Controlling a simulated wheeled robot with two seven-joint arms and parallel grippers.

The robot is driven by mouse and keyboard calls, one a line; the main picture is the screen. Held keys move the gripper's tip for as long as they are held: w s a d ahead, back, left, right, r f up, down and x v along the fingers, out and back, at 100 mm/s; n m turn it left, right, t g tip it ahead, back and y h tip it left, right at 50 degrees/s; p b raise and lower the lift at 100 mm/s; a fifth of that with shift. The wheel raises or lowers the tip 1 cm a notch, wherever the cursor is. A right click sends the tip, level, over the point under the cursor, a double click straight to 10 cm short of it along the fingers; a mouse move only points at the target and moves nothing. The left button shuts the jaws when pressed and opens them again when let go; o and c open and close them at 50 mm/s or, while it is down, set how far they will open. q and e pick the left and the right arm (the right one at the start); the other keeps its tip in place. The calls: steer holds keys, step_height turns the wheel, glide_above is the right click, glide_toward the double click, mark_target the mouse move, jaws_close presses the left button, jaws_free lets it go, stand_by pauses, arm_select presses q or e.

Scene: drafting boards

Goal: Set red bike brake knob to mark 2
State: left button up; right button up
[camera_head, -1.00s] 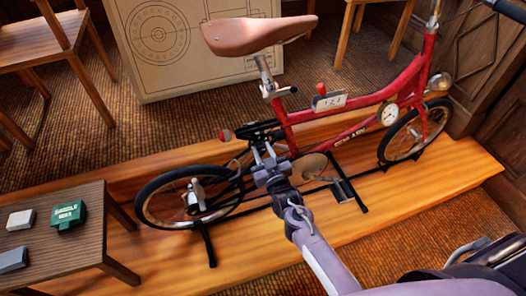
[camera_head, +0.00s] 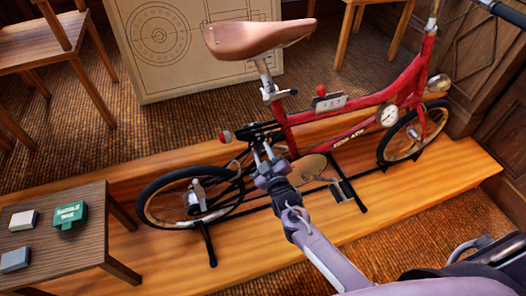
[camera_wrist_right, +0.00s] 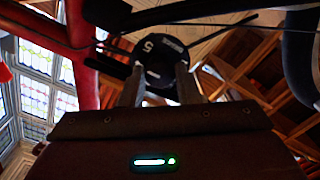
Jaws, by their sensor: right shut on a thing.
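The red bike (camera_head: 352,118) stands on a low wooden platform. A red knob (camera_head: 321,90) sits upright on its frame, above a small pale plate (camera_head: 329,102) with tiny marks. My right gripper (camera_head: 262,151) is at the bike's middle, below the saddle, in front of dark parts. In the right wrist view its fingers (camera_wrist_right: 160,88) are shut on a black round part (camera_wrist_right: 160,58) with white figures. The knob's exact setting is too small to read. My left gripper is not in view.
A small dark table (camera_head: 75,245) at the lower left carries a green box (camera_head: 70,217) and two small blocks. A cardboard-coloured panel (camera_head: 140,85) stands behind. The platform's front strip (camera_head: 420,205) is largely clear.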

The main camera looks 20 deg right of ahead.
steer(key=n+p, duration=0.1)
steer(key=n, duration=0.6)
steer(key=n+p, duration=0.1)
steer(key=n, duration=0.3)
steer(key=n+p, duration=0.1)
steer(key=n, duration=0.2)
steer(key=shift+n, duration=0.3)
steer(key=n, duration=0.3)
steer(key=shift+n+p, duration=0.3)
steer(key=shift+p, duration=0.05)
steer(key=n+p, duration=0.1)
steer(key=n, duration=0.2)
steer(key=shift+n, duration=0.4)
steer(key=n+p, duration=0.1)
steer(key=n, duration=0.3)
steer(key=shift+n+p, duration=0.3)
steer(key=shift+n, duration=1.4)
steer(key=shift+f, duration=0.1)
